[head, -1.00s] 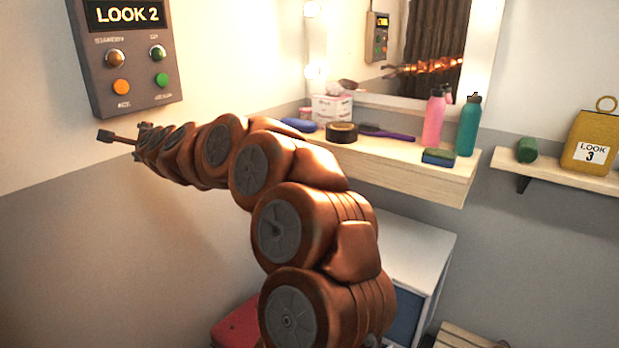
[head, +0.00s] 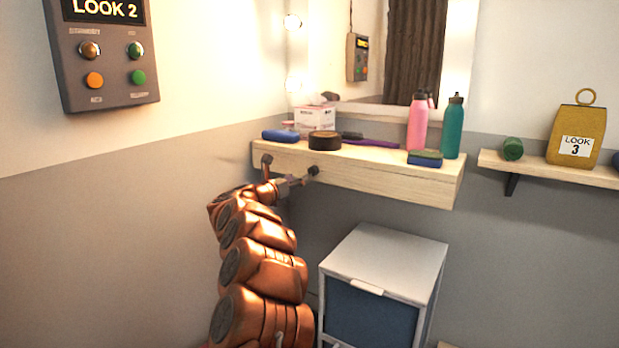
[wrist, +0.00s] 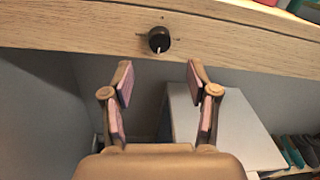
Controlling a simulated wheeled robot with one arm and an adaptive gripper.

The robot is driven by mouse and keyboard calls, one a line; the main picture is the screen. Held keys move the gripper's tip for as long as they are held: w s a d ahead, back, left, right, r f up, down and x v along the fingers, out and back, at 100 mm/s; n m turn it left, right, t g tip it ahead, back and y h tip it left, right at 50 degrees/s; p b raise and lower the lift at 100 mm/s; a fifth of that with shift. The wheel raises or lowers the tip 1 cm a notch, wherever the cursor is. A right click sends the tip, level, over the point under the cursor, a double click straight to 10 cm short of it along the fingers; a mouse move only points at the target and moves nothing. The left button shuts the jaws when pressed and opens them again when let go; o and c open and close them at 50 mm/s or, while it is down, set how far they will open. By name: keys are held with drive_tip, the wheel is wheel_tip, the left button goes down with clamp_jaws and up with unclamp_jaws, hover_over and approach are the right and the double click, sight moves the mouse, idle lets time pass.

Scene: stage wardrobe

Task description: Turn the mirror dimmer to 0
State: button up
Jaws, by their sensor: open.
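The mirror dimmer is a round black knob (wrist: 159,40) on the front face of the wooden shelf (wrist: 70,27) in the wrist view. A pale pointer line on it points down. Small marks flank it, too small to read. My gripper (wrist: 159,72) is open and empty, its two fingers with pinkish pads spread below the knob in the picture, not touching it. The knob lies roughly centred between the fingertips. In the head view my gripper (head: 287,173) is near the shelf's front, with the dark knob (head: 313,170) just to its right.
On the shelf stand a dark round tin (head: 324,141), a pink bottle (head: 417,122), a teal bottle (head: 453,128) and a blue sponge (head: 425,159). A white cabinet (head: 388,252) stands below. A wall panel (head: 105,50) reads LOOK 2. Space before the knob looks clear.

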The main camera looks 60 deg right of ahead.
sight(311, 172)
drive_tip(key=shift+d+p, duration=0.35)
drive_tip(key=shift+d, duration=3.3)
drive_tip(key=shift+c, duration=0.3)
clamp_jaws()
